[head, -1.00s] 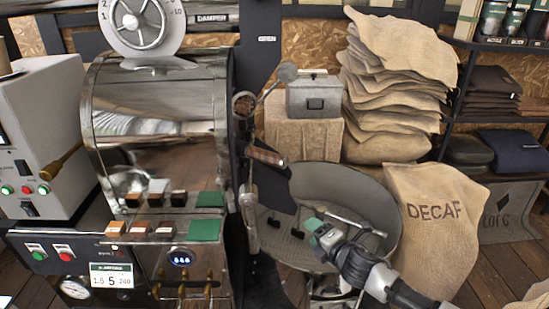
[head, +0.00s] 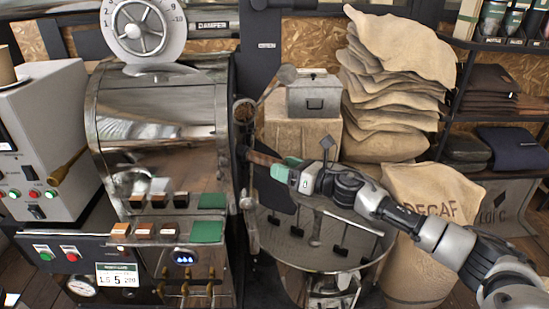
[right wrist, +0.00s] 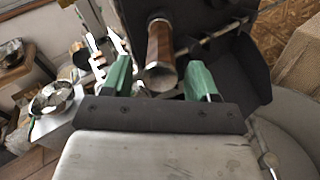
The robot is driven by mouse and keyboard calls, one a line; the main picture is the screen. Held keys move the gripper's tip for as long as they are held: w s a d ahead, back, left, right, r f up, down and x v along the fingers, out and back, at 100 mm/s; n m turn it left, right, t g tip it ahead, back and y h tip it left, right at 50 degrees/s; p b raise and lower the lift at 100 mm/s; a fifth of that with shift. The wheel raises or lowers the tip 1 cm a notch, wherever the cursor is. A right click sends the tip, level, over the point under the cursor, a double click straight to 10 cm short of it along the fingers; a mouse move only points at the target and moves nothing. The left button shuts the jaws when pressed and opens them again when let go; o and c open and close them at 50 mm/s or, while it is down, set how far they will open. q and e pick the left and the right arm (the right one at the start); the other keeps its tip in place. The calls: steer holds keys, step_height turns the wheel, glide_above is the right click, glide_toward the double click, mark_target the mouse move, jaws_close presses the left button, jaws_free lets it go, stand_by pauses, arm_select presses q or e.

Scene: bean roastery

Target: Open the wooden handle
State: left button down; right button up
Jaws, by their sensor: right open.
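The wooden handle (head: 262,158) is a brown faceted grip on the front of the roaster, above the round cooling tray. In the head view its near end is partly hidden by my right gripper (head: 280,168). In the right wrist view the wooden handle (right wrist: 161,58) points toward the camera, between the green fingertips of my right gripper (right wrist: 160,82). The fingers are apart, one on each side of the handle. A gap shows on both sides, so the gripper is open and not clamped on it. My left gripper is not in view.
The round cooling tray (head: 372,262) with stirring arms lies below my right arm. A burlap DECAF sack (head: 425,185) stands right of it. The steel roaster drum (head: 160,110) is at left. A lidded metal box (head: 314,98) stands behind the handle, beside stacked sacks (head: 390,100).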

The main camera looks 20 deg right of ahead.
mark_target(264, 160)
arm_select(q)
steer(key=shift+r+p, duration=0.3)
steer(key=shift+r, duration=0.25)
arm_select(e)
steer(key=shift+x, duration=1.65)
